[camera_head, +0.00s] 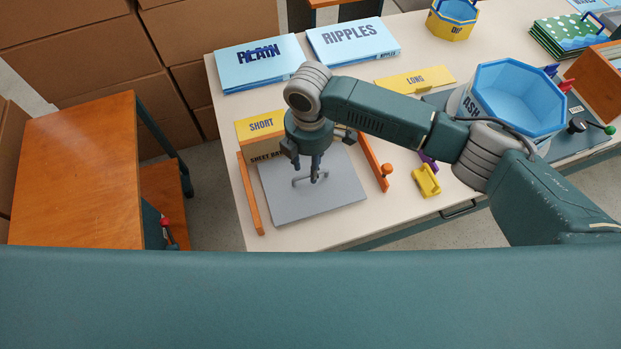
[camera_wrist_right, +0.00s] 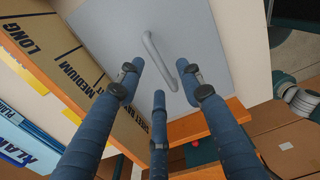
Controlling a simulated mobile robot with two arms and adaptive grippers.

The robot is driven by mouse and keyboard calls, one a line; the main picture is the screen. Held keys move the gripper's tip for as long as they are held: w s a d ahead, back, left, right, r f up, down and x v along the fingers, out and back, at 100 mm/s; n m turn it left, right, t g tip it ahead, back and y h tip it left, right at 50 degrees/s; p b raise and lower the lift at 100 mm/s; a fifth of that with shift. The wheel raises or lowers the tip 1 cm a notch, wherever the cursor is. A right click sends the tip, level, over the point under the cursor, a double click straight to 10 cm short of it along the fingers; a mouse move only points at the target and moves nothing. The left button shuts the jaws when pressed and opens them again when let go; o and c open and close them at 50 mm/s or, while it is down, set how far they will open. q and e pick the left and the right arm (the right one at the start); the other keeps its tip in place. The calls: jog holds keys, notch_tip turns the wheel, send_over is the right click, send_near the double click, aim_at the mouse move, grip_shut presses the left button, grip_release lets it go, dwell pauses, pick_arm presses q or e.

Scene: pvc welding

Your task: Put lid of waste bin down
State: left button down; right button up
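A flat grey plate with a bent handle, which looks like the lid (camera_head: 318,203), lies between two orange strips near the table's left front. The handle (camera_head: 300,181) stands up from its middle. My right gripper (camera_head: 317,172) points down over the handle. In the right wrist view its three fingers (camera_wrist_right: 163,85) are spread, with the handle (camera_wrist_right: 158,62) close beyond their tips on the grey lid (camera_wrist_right: 205,35). Contact with the handle cannot be told. What lies under the lid is hidden. My left gripper is not in view.
A yellow-fronted box marked SHORT (camera_head: 262,126) stands just behind the lid. An orange strip with a knob (camera_head: 374,165) is on its right, near a yellow piece (camera_head: 426,181). A blue octagonal bin (camera_head: 515,97) stands at right. An orange-topped stand (camera_head: 75,170) is left.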

jog(key=shift+w+f, duration=0.1)
jog(key=shift+f, duration=1.45)
grip_shut()
jog(key=shift+r, duration=0.2)
notch_tip(320, 180, up, 20)
jog(key=b, duration=0.2)
jog(key=s+d+r+m, duration=0.1)
jog(key=s+d+m, duration=0.4)
jog(key=d+m, duration=0.4)
jog(key=s+d+r+m, duration=0.1)
jog(key=s+d+m, duration=0.4)
jog(key=d+m, duration=0.5)
jog(key=m, duration=0.2)
jog(key=shift+s+r+m, duration=0.15)
jog(key=shift+s+m, duration=0.15)
jog(key=shift+s, duration=0.05)
